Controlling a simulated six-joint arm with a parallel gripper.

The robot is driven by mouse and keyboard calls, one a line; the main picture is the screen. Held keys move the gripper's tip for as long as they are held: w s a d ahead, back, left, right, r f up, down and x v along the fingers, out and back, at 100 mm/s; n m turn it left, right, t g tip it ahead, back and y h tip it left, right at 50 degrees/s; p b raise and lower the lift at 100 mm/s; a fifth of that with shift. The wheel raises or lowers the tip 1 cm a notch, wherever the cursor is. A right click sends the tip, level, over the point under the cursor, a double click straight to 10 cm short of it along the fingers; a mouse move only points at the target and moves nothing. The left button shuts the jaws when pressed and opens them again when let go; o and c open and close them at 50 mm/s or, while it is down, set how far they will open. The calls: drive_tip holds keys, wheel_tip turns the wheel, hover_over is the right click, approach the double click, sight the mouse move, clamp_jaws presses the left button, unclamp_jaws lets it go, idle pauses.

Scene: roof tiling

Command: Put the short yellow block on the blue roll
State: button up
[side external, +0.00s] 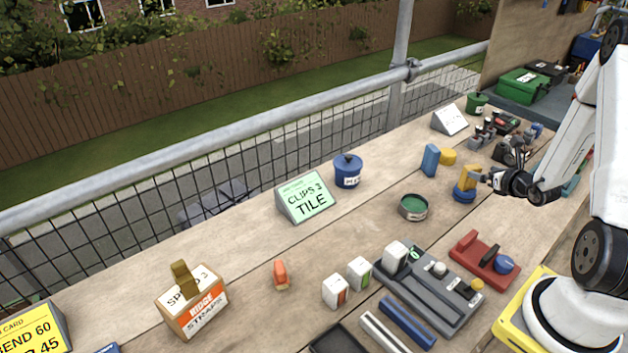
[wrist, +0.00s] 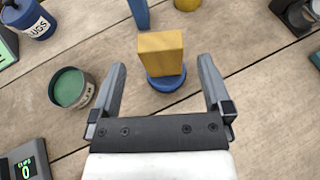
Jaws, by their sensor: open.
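The yellow block (side external: 469,175) stands upright on the blue roll (side external: 463,195), near the right side of the bench. In the wrist view the yellow block (wrist: 160,55) covers most of the top of the blue roll (wrist: 168,82) and seems to rest on it. My gripper (side external: 484,178) is just to the right of the block in the side view. In the wrist view its two fingers are spread wide and empty, with the block ahead of and between them and clear gaps on both sides.
A tall blue block (side external: 430,160) and a yellow round piece (side external: 447,157) stand behind. A green-topped tin (side external: 413,207) is nearby on the left. A red holder (side external: 484,258) and a grey tray (side external: 430,285) lie nearer the front. Bare wood surrounds the roll.

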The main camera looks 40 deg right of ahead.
drive_tip(key=shift+s+a, duration=0.1)
drive_tip(key=shift+s, duration=0.05)
idle(0.5)
drive_tip(key=w+a+r+n+g+y, duration=0.25)
drive_tip(key=a+n+y, duration=0.35)
drive_tip(key=a, duration=0.4)
drive_tip(key=w+a+r+n+g+y, duration=0.1)
drive_tip(key=w+a+n+y, duration=0.25)
drive_tip(key=a+n, duration=0.5)
drive_tip(key=s+a+r+n+g+h, duration=0.2)
drive_tip(key=a+n, duration=0.6)
drive_tip(key=n, duration=0.5)
drive_tip(key=s+a+r+n+g+h, duration=0.2)
drive_tip(key=s+a+n, duration=0.4)
drive_tip(key=n, duration=0.7)
drive_tip(key=shift+a+r+g, duration=0.65)
drive_tip(key=shift+a+g, duration=0.55)
drive_tip(key=shift+g, duration=0.05)
drive_tip(key=shift+h, duration=0.25)
